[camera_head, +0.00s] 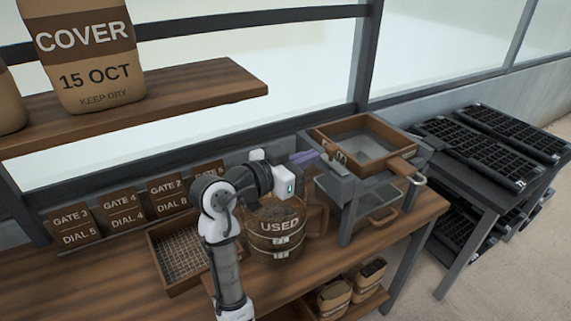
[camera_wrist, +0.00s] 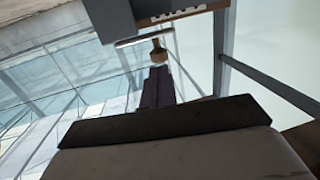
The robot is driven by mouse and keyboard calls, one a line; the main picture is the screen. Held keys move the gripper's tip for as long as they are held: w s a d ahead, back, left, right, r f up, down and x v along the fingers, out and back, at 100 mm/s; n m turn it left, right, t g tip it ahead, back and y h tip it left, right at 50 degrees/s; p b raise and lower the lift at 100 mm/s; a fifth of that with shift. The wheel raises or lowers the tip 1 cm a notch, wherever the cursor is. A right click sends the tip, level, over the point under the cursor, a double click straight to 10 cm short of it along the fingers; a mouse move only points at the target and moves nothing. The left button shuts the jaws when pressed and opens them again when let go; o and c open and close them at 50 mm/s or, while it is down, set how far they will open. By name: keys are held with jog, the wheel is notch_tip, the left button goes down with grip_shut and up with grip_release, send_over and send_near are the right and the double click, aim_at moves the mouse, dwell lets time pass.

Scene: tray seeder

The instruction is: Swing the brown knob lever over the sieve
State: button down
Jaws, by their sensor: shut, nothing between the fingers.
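A brown knob (camera_wrist: 158,50) stands on a pale metal lever bar (camera_wrist: 145,39) in the wrist view, under a grey block. The knob is hard to make out in the head view. My gripper (camera_wrist: 158,72) is shut and empty, its dark purple fingertips close to the knob; whether they touch it I cannot tell. In the head view my gripper (camera_head: 316,155) points at the left side of the grey stand (camera_head: 346,190). A wooden-framed sieve box (camera_head: 375,127) with a wooden handle at the right sits on top of this stand.
A bucket marked USED (camera_head: 280,243) stands below my gripper. A mesh-bottomed wooden tray (camera_head: 158,246) lies left of it on the bench. Gate and dial cards (camera_head: 120,210) line the back. A shelf (camera_head: 190,92) with sacks hangs above. Black trays (camera_head: 500,130) stand right.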

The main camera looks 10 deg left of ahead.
jog(key=shift+x, duration=1.45)
